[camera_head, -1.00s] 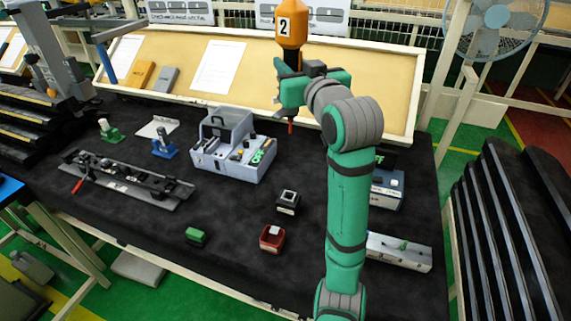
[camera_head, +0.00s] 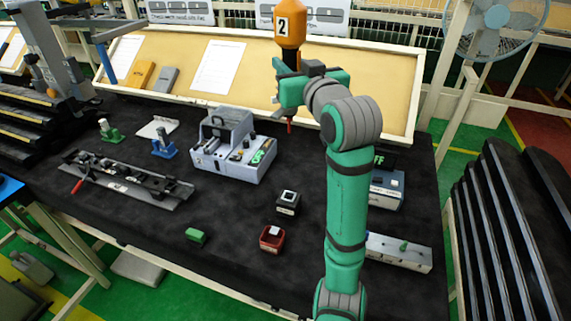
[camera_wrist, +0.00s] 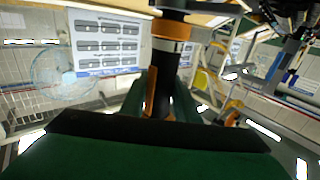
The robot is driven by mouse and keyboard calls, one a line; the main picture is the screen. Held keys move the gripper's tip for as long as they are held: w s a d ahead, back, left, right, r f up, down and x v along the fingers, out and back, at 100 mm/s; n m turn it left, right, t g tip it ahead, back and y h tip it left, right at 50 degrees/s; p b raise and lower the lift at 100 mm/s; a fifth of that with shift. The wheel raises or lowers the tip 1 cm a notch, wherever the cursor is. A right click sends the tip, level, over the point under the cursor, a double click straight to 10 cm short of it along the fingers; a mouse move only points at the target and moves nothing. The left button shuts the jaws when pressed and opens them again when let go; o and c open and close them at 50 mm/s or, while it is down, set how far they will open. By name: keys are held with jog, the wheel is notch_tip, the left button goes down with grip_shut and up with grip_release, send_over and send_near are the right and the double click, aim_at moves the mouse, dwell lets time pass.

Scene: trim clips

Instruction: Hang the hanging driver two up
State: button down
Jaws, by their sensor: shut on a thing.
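The hanging driver two (camera_head: 291,25) has an orange upper body with a white label marked "2". A dark lower shaft and a thin reddish tip show below my gripper. It is upright, high above the back of the table. My gripper (camera_head: 291,88) is shut around its dark lower part. In the wrist view the driver (camera_wrist: 172,45) rises between the fingers of my gripper (camera_wrist: 160,105), with a dark grip and an orange band. The top of the driver is cut off in the head view, so what it hangs from is hidden.
A tan slanted board (camera_head: 350,85) stands behind. Dark stepped racks (camera_head: 515,225) stand right.

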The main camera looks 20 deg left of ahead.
jog(key=c, duration=1.5)
grip_release()
jog(key=shift+a, duration=0.1)
jog(key=shift+c, duration=0.2)
jog(key=shift+o, duration=1.3)
jog(key=shift+d, duration=0.2)
jog(key=o, duration=0.9)
jog(key=shift+s, duration=0.1)
jog(key=shift+a, duration=0.1)
